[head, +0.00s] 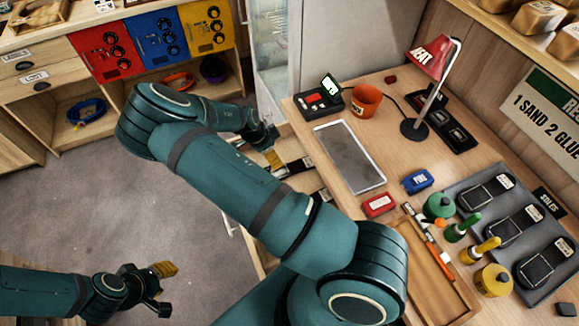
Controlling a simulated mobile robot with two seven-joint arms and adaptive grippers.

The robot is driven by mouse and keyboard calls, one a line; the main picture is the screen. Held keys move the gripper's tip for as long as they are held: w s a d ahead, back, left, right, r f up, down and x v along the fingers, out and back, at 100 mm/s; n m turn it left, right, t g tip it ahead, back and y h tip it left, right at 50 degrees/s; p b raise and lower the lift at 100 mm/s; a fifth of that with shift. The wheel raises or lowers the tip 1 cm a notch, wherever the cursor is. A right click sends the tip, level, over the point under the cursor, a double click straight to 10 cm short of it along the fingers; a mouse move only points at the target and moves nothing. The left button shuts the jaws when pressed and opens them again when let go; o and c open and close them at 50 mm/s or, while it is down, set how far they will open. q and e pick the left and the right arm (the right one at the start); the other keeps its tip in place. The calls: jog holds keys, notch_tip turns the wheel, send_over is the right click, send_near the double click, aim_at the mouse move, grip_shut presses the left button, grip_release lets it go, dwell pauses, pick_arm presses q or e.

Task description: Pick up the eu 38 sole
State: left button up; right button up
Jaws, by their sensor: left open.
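Three dark soles with white size tags lie in a row on a grey tray (462,191) at the right of the workbench: a far sole (484,197), a middle sole (511,226) and a near sole (543,266). The tags are too small to read, so I cannot tell which is EU 38. My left gripper (166,284) is open and empty over the floor at lower left, far from the soles. My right gripper (276,158) is at the bench's left side by an open drawer, largely hidden by its own arm; its jaws are unclear.
Green and yellow bottles (439,206) stand left of the soles, beside a wooden tray (432,275). A red lamp (430,58), orange cup (366,100) and grey plate (349,157) are farther back. My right arm crosses before the bench. The floor (100,190) is clear.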

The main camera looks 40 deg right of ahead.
send_over(288, 168)
jog(key=w+a, duration=0.1)
jog(key=a, duration=0.1)
notch_tip(288, 168, down, 6)
jog(key=shift+a+f, duration=0.15)
jog(key=shift+f, duration=0.05)
jog(key=shift+s+x, duration=0.2)
jog(key=shift+x, duration=2.55)
jog(key=c, duration=1.5)
jog(key=shift+r, duration=0.1)
